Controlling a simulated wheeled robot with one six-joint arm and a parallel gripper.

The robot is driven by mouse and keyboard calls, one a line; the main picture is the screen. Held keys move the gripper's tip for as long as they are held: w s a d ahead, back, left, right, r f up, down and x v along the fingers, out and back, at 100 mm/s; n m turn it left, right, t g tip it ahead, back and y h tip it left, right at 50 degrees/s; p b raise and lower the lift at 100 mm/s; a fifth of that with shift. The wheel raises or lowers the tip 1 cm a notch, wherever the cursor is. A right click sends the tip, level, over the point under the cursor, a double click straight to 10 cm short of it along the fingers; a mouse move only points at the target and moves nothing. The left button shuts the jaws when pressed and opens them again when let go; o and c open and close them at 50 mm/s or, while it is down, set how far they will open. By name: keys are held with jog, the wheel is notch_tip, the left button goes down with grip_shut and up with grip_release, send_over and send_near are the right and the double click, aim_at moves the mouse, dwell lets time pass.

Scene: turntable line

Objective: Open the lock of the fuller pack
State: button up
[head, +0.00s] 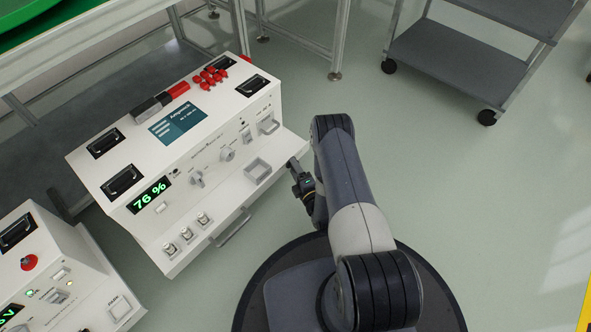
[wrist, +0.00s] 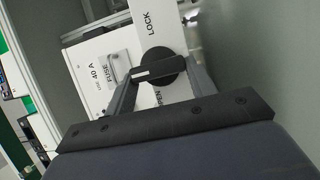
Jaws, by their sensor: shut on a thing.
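A white pack (head: 190,150) with a green 76 % display (head: 149,195) stands left of my arm in the head view. The lock is a round black knob (wrist: 160,62) with a pale bar, on a white plate between the words LOCK (wrist: 151,23) and OPEN (wrist: 157,98). My gripper (wrist: 158,72) is shut on this knob, one finger on each side. In the head view my gripper (head: 299,178) is at the pack's right end, where the knob is hidden. The fingers hide part of the plate.
A second white unit (head: 60,268) with a partly cut-off display ending in V stands at lower left. A grey shelf cart (head: 455,60) stands at upper right. Floor right of my arm is clear.

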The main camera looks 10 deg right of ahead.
dwell(0.4)
jog(key=o, duration=1)
